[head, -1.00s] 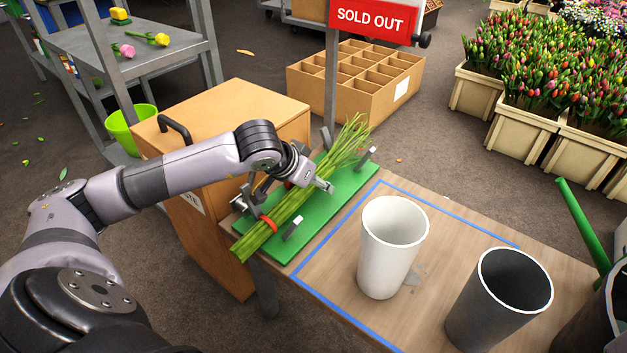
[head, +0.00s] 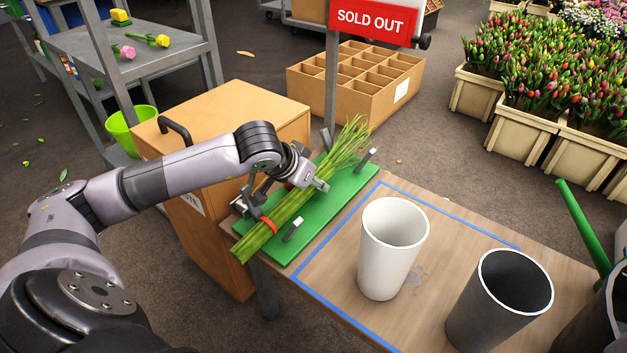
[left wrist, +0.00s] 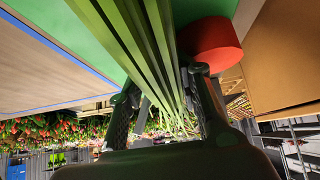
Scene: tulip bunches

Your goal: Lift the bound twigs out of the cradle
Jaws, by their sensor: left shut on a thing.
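Grey upright pegs (head: 293,229) stand along the cradle's sides. I cannot tell whether the bundle is clear of the cradle. My right gripper is not in view.
A white bucket (head: 390,255) and a dark bucket (head: 497,305) stand on the wooden table (head: 445,225), right of the cradle. Blue tape (head: 335,308) marks an area. A red thing (left wrist: 212,42) is beside the stems. A wooden cabinet (head: 235,110) stands behind my left arm.

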